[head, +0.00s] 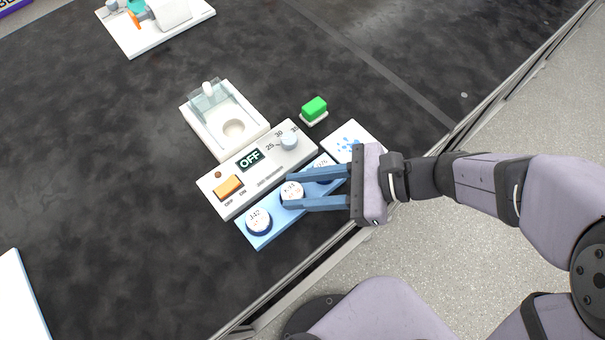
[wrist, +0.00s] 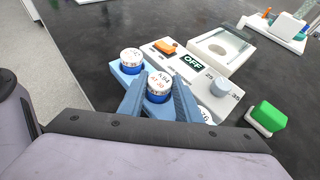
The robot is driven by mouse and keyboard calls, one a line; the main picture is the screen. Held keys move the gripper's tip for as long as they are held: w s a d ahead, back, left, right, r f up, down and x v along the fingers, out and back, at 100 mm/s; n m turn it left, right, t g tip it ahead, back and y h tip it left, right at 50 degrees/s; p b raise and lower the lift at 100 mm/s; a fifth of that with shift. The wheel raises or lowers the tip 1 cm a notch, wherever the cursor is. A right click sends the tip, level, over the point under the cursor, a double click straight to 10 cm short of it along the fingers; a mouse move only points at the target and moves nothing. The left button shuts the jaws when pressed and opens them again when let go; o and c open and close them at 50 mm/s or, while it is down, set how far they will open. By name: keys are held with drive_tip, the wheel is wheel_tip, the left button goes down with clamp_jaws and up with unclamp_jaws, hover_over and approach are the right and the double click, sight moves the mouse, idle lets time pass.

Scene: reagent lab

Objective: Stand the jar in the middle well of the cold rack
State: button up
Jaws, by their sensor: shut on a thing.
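The jar (head: 292,191) has a white, printed lid and a blue body. My gripper (head: 289,190) is shut on it, one finger on each side. The cold rack (head: 265,238) is a long light-blue block. The held jar is at the rack's middle, between two other jars; I cannot tell whether its base rests in the well. In the wrist view the held jar (wrist: 159,82) looks upright between my fingers. Another white-lidded jar (head: 258,219) stands at the rack's left end. A third jar (head: 322,161) towards the right is partly hidden by my finger.
A white control box (head: 222,200) with an orange switch, an OFF display and a knob lies right behind the rack. A snowflake-marked plate (head: 352,133) adjoins its right end. A white tray with a round recess (head: 258,128) and a green block (head: 314,107) are beyond.

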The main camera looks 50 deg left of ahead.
drive_tip(key=o, duration=1.1)
drive_tip(key=shift+o, duration=0.6)
drive_tip(key=shift+o, duration=1)
drive_tip(key=shift+r+p, duration=3.5)
drive_tip(key=shift+p, duration=0.05)
